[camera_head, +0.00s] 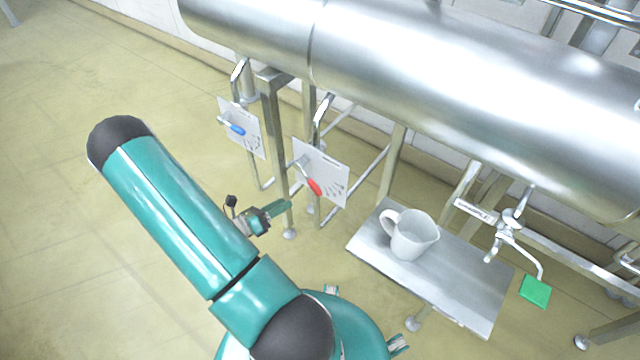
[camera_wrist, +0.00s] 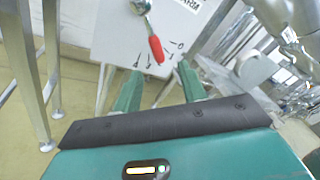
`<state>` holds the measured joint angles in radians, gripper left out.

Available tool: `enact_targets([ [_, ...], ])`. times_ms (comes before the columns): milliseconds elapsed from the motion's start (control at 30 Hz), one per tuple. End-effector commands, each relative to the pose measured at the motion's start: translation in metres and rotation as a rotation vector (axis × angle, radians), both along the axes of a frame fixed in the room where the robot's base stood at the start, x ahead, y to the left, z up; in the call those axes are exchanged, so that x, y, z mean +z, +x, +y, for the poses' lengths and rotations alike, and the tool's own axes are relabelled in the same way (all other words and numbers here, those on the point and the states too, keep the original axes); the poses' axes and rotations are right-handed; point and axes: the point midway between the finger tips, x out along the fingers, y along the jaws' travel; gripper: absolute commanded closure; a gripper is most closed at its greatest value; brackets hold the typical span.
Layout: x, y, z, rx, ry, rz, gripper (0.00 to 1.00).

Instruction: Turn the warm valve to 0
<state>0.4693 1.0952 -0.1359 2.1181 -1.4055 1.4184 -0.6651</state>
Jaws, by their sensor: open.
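The warm valve has a red handle (camera_head: 314,187) on a white plate (camera_head: 336,172) with printed scale marks, mounted under the large steel tank. In the wrist view the red handle (camera_wrist: 156,49) hangs from a metal stem and points down, slightly right, toward the marks on the plate (camera_wrist: 112,40). The digits are too small to read surely. My gripper (camera_head: 285,207) is just left of and below the plate in the head view. In the wrist view my gripper (camera_wrist: 160,88) is open and empty, its green fingers spread below the handle's tip, apart from it.
A second plate with a blue handle (camera_head: 236,130) is left of the red one. A steel shelf (camera_head: 460,285) bears a white jug (camera_head: 411,236). Steel legs and pipes stand around the valve. Floor at left is clear.

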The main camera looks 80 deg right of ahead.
Motion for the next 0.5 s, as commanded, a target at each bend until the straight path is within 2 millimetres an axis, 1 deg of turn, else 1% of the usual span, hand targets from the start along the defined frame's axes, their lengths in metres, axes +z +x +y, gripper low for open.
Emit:
enact_targets([
  [33, -0.007, -0.004, -0.003, 0.01, 0.009, 0.03, 0.59],
  [100, -0.011, -0.006, -0.005, 0.021, 0.016, 0.052, 0.59],
  [267, -0.012, -0.013, -0.015, 0.023, 0.018, 0.059, 0.59],
  [367, -0.012, -0.024, -0.026, 0.021, 0.018, 0.059, 0.59],
  [500, -0.012, -0.041, -0.047, 0.02, 0.018, 0.057, 0.59],
])
